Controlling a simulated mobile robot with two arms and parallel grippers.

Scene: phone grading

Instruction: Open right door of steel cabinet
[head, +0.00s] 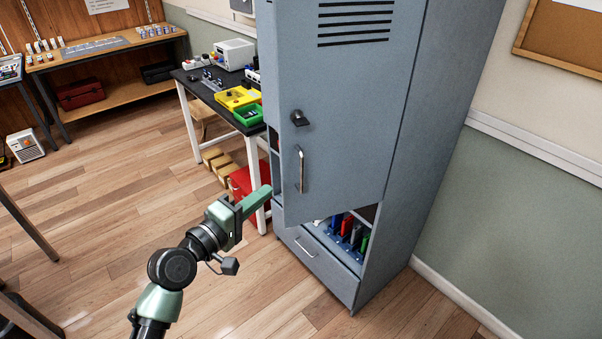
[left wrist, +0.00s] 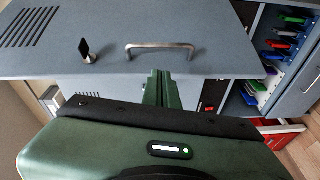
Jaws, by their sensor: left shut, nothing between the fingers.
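The steel cabinet (head: 440,130) is blue-grey and stands right of centre in the head view. Its right door (head: 345,110) stands partly open, its free edge swung out from the body. The door carries a bar handle (head: 301,170) and a dark lock knob (head: 299,117). In the left wrist view, the handle (left wrist: 160,48) and lock knob (left wrist: 88,50) show above my fingers. My left gripper (head: 262,194) is shut and empty, its fingertips at the door's free edge, below and left of the handle. I cannot tell whether they touch the door. My right gripper is out of view.
Coloured folders (head: 348,229) stand inside the cabinet above a closed drawer (head: 316,262). Left of the cabinet is a black-topped bench (head: 206,98) with yellow and green trays and a red box (head: 240,183) below. Wooden floor (head: 120,215) is clear around my left arm.

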